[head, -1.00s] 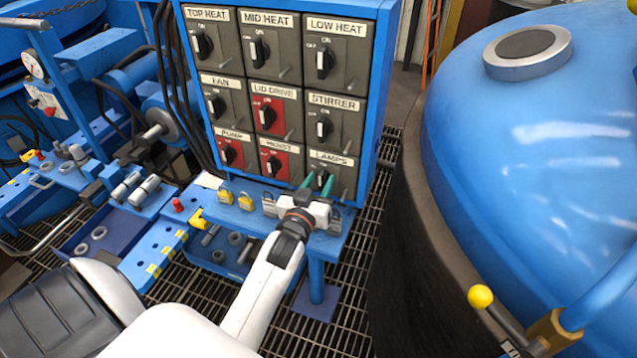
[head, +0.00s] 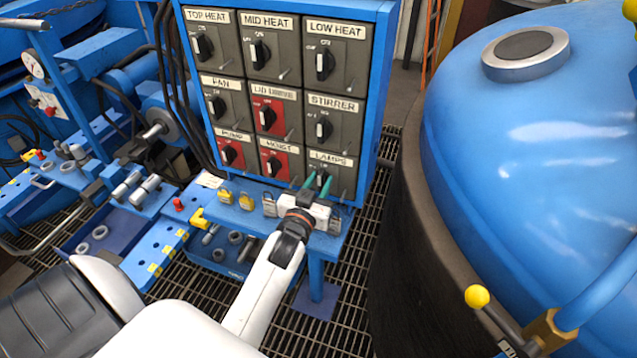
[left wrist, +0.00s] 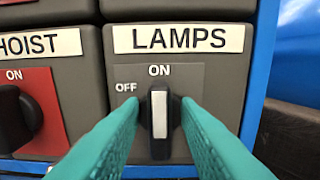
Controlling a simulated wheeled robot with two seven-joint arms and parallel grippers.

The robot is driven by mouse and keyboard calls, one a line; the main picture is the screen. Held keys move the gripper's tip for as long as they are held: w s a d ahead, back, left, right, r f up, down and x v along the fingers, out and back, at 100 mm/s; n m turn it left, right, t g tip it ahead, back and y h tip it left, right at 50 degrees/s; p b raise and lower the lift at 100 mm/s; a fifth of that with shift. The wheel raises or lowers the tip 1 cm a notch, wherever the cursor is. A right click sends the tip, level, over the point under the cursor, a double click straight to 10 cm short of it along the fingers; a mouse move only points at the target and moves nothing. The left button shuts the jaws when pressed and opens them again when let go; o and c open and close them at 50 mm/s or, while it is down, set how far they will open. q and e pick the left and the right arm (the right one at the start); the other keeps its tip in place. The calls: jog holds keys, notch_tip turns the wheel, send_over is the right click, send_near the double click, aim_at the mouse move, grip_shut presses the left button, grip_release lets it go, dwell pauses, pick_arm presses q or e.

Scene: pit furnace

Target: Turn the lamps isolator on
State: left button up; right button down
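The lamps isolator (left wrist: 160,115) is a black knob with a white bar on a grey panel labelled LAMPS. In the left wrist view its bar stands upright, pointing at ON; OFF is marked to the upper left. In the head view the isolator is at the lower right of the switch cabinet, partly hidden by my gripper. My left gripper (head: 317,182) has teal fingers, which also show in the left wrist view (left wrist: 160,112). They are apart, one on each side of the knob, with narrow gaps seeming to show beside it. My right gripper is not in view.
The red-plated hoist isolator (head: 274,161) is left of the lamps one, with the stirrer isolator (head: 323,128) above. Padlocks (head: 246,201) stand along the blue ledge below the cabinet. The large blue furnace lid (head: 540,130) fills the right side.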

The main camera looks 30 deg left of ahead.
pick_arm(q)
jog(key=shift+o, duration=0.4)
jog(key=shift+s, duration=0.1)
jog(key=shift+s, duration=0.25)
jog(key=v, duration=1.1)
jog(key=shift+s+b, duration=0.15)
jog(key=shift+b, duration=0.3)
jog(key=shift+f, duration=0.1)
